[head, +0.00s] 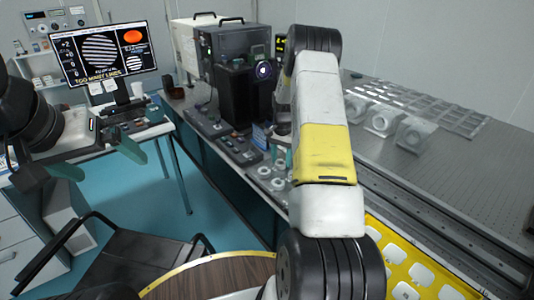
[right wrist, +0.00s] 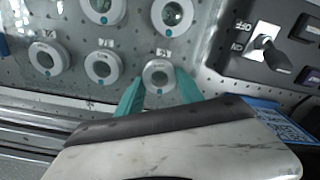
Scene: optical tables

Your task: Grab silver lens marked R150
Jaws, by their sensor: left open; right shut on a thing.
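Several round lenses in silver-white mounts lie on a grey perforated board in the right wrist view, with small labels too blurred to read surely. My right gripper (right wrist: 159,88) has its teal fingers on both sides of one silver lens (right wrist: 159,76) in the nearer row and is shut on it. The lens appears still at its place on the board. In the head view my right gripper (head: 279,155) is partly hidden by my arm, above the lenses (head: 278,184). My left gripper (head: 108,163) is open and empty, away from the optical table.
Other lenses (right wrist: 104,67) lie close beside the held one. A black switch panel (right wrist: 265,50) is to the right. In the head view a black chair (head: 125,262) stands at lower left, and a monitor (head: 103,52) stands behind my left gripper. Dark equipment (head: 238,75) stands behind the lenses.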

